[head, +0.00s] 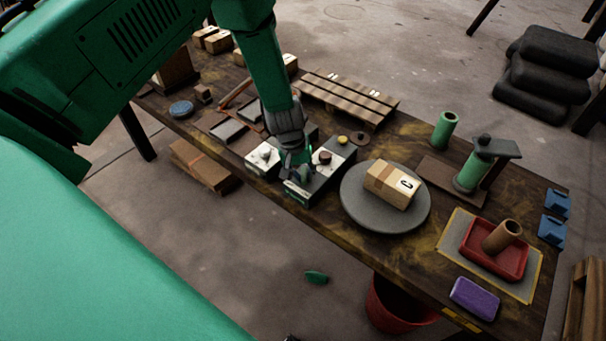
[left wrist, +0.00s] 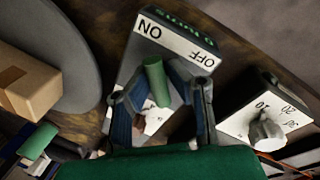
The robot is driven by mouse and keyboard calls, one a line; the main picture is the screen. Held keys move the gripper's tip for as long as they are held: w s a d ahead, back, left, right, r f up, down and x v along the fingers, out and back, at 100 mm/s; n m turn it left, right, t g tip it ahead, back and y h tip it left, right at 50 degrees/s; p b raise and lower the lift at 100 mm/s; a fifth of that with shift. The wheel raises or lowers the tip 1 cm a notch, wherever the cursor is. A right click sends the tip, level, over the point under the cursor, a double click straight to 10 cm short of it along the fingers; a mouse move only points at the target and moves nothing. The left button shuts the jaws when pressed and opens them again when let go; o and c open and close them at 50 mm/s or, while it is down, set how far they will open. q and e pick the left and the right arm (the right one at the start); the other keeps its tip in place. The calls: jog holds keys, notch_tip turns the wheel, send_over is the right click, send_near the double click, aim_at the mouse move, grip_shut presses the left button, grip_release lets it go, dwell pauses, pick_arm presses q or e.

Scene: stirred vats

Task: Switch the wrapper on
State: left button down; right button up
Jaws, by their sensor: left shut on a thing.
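A switch box (left wrist: 128,72) with a white face marked ON and OFF stands near the table's front edge; it also shows in the head view (head: 297,193). A green lever handle (left wrist: 157,82) rises from it. My left gripper (left wrist: 162,98) is shut on this handle, with a blue-grey finger on each side. In the head view my left gripper (head: 297,163) is over the box and hides most of the handle. The lever's exact setting is hard to tell. The round grey turntable (head: 355,212) beside it bears a taped cardboard box (head: 391,184). My right gripper is not in view.
A dial box (head: 262,158) stands left of the switch box, and a dark round knob (head: 324,157) is just right of the gripper. A pallet (head: 348,98) lies behind. A red tray (head: 480,250) and green cylinders (head: 444,129) are to the right.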

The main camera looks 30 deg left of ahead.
pick_arm(q)
jog(key=shift+w+d+n, duration=0.1)
jog(key=shift+d+n, duration=0.1)
jog(key=shift+n, duration=0.4)
jog(key=c, duration=1.5)
grip_release()
jog(key=shift+w, duration=0.1)
jog(key=shift+r, duration=0.4)
notch_tip(320, 180, up, 11)
jog(key=s+a, duration=0.1)
jog(key=shift+s+a, duration=0.25)
jog(key=shift+a, duration=0.05)
jog(key=shift+f, duration=0.1)
